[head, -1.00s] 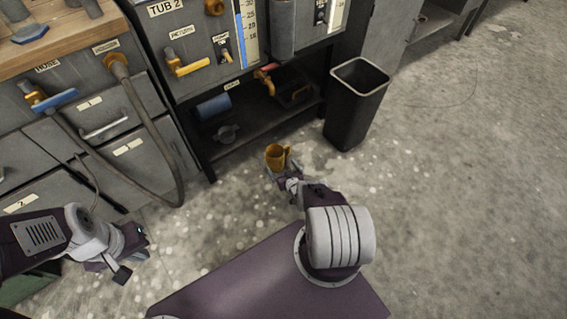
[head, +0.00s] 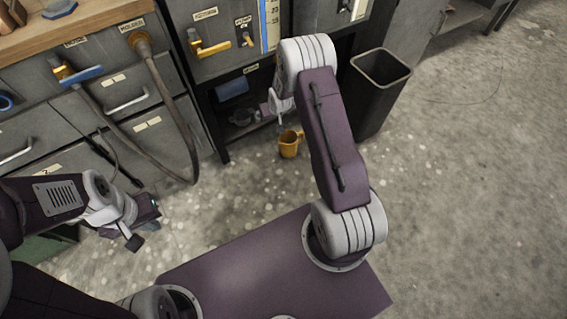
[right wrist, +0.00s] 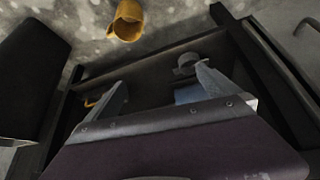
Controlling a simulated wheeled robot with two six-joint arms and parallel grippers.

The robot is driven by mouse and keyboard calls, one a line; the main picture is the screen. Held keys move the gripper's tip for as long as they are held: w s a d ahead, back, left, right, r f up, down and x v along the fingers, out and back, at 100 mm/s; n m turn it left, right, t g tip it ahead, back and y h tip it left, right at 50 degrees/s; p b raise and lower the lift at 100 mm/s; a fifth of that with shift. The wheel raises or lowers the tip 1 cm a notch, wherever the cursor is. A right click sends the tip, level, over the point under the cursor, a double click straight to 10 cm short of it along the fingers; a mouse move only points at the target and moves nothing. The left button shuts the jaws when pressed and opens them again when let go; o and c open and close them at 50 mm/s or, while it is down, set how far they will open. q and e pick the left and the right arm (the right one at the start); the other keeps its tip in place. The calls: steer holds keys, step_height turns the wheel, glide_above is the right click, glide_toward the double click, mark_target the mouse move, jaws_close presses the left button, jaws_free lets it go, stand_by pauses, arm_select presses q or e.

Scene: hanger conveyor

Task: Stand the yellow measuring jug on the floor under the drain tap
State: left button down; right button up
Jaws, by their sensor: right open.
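The yellow measuring jug (head: 289,144) stands upright on the floor in front of the tub bench's low shelf, its handle to the right. It also shows at the top of the right wrist view (right wrist: 127,22). My right gripper (right wrist: 158,92) is open and empty, pointing at the shelf space and apart from the jug. In the head view its arm covers much of it. The drain tap is hidden behind that arm in the head view; a small orange bit by the left finger in the right wrist view may be part of it. My left gripper (head: 146,215) is at the left, clear of the jug; its fingers are unclear.
A black bin (head: 378,85) stands right of the tub bench. A blue roll (head: 232,88) lies on the low shelf. A hose (head: 185,125) hangs in front of the drawers at left. Open concrete floor (head: 470,190) lies to the right.

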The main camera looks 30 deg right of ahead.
steer(key=s+a+r+g, duration=0.2)
steer(key=s+a+r, duration=0.15)
steer(key=s, duration=0.55)
steer(key=s+a+r+n+g+y, duration=0.1)
steer(key=s+a+r, duration=0.3)
steer(key=s, duration=0.6)
steer(key=s+a+r+g, duration=0.25)
steer(key=s+r, duration=0.35)
steer(key=s, duration=0.3)
step_height(320, 180, up, 39)
steer(key=p, duration=3.9)
steer(key=shift+w+r+t+p, duration=0.15)
steer(key=shift+w+t+p, duration=0.1)
steer(key=shift+t+p, duration=0.1)
steer(key=shift+s, duration=0.1)
